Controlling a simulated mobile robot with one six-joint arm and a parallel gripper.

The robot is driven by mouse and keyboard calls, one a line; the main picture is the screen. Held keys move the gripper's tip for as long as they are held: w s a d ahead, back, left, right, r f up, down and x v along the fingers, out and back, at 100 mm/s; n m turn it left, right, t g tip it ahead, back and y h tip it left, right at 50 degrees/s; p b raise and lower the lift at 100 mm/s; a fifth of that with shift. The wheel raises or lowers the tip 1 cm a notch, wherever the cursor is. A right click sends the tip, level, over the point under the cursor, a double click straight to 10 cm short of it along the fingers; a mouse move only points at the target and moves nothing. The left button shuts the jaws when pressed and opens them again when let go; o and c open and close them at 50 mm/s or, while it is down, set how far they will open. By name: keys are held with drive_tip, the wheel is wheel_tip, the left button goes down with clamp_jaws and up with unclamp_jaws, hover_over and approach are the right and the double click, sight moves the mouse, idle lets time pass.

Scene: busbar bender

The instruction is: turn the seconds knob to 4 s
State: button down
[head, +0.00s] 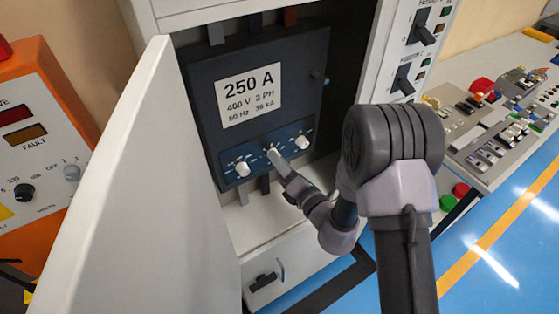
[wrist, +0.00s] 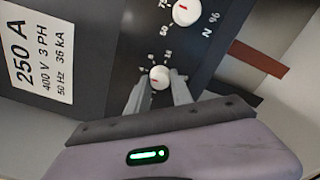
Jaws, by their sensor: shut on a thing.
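The dark breaker panel carries a blue strip with three white knobs. The middle one, which I take to be the seconds knob (head: 273,150), has my gripper (head: 277,158) at it. In the wrist view my gripper (wrist: 159,83) has one finger on each side of this small white knob (wrist: 159,76) and is shut on it. Small numbers, seemingly including 4 and 8, ring the knob. It has a short red mark, but I cannot tell exactly which number it points at. In the head view my fingers partly hide the knob.
A left knob (head: 242,169) and a right knob (head: 302,142) sit close by; the N % knob (wrist: 187,12) shows in the wrist view. The open cabinet door (head: 115,190) stands left of my arm. An orange fault box (head: 35,130) is further left.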

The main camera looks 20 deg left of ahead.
drive_tip(key=c, duration=1.1)
unclamp_jaws()
drive_tip(key=p+v, duration=0.3)
drive_tip(key=v, duration=1.4)
drive_tip(key=shift+s+d, duration=0.1)
drive_tip(key=shift+s, duration=0.15)
